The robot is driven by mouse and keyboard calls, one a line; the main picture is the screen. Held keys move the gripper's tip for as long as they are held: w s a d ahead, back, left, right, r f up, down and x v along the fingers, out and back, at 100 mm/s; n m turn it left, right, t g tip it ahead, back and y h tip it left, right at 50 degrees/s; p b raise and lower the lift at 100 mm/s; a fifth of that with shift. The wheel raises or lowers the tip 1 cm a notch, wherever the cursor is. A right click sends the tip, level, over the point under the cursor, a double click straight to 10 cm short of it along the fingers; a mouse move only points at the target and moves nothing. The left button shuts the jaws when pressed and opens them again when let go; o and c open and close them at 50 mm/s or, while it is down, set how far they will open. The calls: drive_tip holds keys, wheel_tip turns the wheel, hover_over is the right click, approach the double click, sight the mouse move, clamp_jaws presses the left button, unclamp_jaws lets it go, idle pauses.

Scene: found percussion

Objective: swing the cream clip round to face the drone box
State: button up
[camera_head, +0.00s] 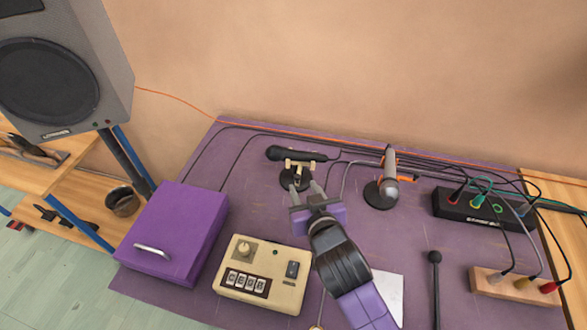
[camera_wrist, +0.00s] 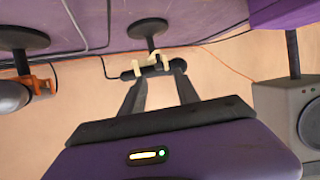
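The cream clip (camera_head: 308,162) sits on top of a short black round-based stand (camera_head: 287,182), with a dark microphone (camera_head: 283,153) lying across it, its head to the left. In the wrist view the clip (camera_wrist: 153,67) and microphone appear just beyond my fingertips. My gripper (camera_head: 306,190) is open, its two fingers spread on either side of the clip, with no clear grasp visible; it also shows in the wrist view (camera_wrist: 158,78). The drone box, apparently the cream box with a knob and letter keys (camera_head: 262,273), is on the purple mat in front, left of my arm.
A second stand with a grey microphone (camera_head: 390,170) and orange clip (camera_head: 408,179) stands to the right. Cables run along the back wall to a black box (camera_head: 470,208). A purple case (camera_head: 180,228) is at left. A beater (camera_head: 435,280) stands or lies front right.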

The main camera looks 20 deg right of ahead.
sight(298, 178)
drive_tip(key=shift+p+x, duration=0.45)
drive_tip(key=shift+x, duration=3.45)
drive_tip(key=shift+c, duration=0.5)
clamp_jaws()
